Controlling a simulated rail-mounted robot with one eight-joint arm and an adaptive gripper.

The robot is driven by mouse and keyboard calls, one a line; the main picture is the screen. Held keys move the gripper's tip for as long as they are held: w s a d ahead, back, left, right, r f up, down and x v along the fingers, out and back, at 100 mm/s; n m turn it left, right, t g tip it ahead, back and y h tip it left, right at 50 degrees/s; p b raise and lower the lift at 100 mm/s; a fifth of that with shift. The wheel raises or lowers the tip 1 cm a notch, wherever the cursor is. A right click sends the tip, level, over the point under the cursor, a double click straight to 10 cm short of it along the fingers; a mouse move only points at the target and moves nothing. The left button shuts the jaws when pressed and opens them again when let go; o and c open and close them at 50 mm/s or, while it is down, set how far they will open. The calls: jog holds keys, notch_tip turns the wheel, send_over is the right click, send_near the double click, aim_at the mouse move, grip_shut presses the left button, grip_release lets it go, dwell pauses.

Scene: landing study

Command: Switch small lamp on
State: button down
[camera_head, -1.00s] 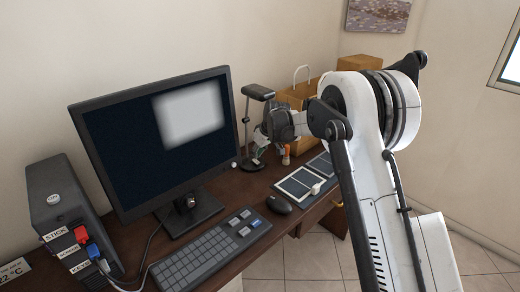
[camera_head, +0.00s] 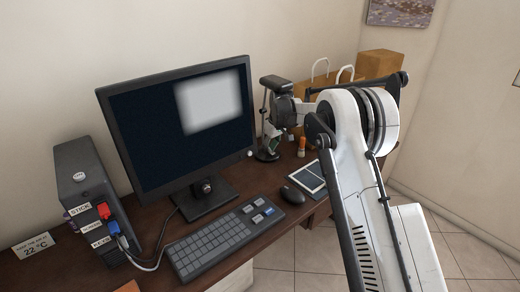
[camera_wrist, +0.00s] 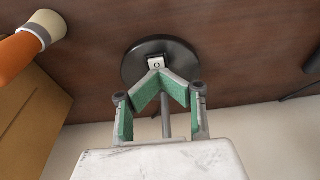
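The small lamp (camera_head: 276,82) stands on the desk right of the monitor, with a dark head on a thin stem. Its round black base (camera_wrist: 140,70) shows in the wrist view, with a small light switch plate (camera_wrist: 157,63) on it. My gripper (camera_wrist: 156,73) has green pads; its two fingertips bend inward and meet right at the switch plate, with nothing seen between them. I cannot tell whether they touch it. The lamp's stem (camera_wrist: 167,120) shows between the finger links. In the head view my gripper (camera_head: 269,142) overlaps the stem, above the base.
An orange-and-white bottle (camera_head: 301,147) stands just right of the lamp; paper bags (camera_head: 322,95) and a box (camera_head: 382,65) are behind. The monitor (camera_head: 180,130) is close on the left. A mouse (camera_head: 292,194), keyboard (camera_head: 222,240) and tablet (camera_head: 308,178) lie in front.

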jog(key=shift+w+a+f+g+h, duration=0.1)
jog(key=shift+w+a+g+h, duration=0.15)
jog(key=shift+g+h, duration=0.25)
jog(key=shift+a, duration=0.1)
jog(key=shift+s, duration=0.1)
dwell(0.4)
jog(key=shift+s+d+f, duration=0.1)
jog(key=shift+d, duration=0.1)
jog(key=shift+s+d+b, duration=0.25)
jog(key=shift+s+b, duration=0.05)
jog(key=shift+s, duration=0.15)
jog(key=shift+w, duration=0.1)
